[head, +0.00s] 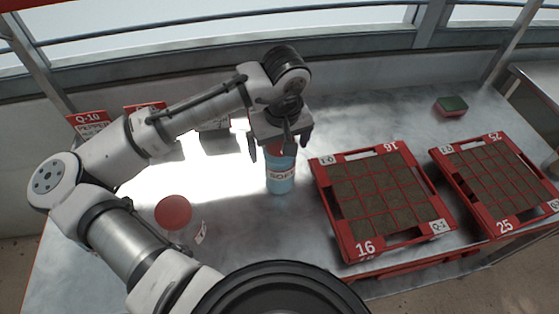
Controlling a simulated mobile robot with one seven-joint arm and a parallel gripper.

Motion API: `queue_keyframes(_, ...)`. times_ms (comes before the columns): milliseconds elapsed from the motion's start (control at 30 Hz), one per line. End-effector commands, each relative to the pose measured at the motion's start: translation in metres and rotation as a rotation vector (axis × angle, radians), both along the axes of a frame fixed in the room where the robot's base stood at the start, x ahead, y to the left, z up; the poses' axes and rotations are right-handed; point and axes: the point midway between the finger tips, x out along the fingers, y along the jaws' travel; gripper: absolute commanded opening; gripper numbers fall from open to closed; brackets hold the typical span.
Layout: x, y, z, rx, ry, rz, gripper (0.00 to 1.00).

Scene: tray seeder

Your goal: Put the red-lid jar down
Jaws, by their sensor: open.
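The red-lid jar (281,180) has a blue body and a white label reading "SOFT". It looks upright on the grey table, left of the red tray marked 16. My gripper (279,148) is right above it, pointing down, with its fingers apart on either side of the red lid. The lid is partly hidden by the gripper. Whether a finger touches the lid cannot be told.
A flat red disc (173,212) and a small white tag (201,233) lie on the table (235,228) at left. Red seed trays marked 16 (345,238) and 25 (484,226) stand at right. Red signs (88,121) stand at back left.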

Motion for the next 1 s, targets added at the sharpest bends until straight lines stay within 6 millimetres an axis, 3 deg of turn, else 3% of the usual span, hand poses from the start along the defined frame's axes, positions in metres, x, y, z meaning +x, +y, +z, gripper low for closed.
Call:
queue_keyframes(167, 0.002, 0.001, -0.016, -0.001, 0.000, 0.001, 0.97)
queue_keyframes(400, 0.002, 0.001, -0.018, -0.001, 0.000, 0.000, 0.95)
queue_keyframes(1000, 0.002, 0.001, -0.017, -0.001, -0.001, 0.000, 0.17)
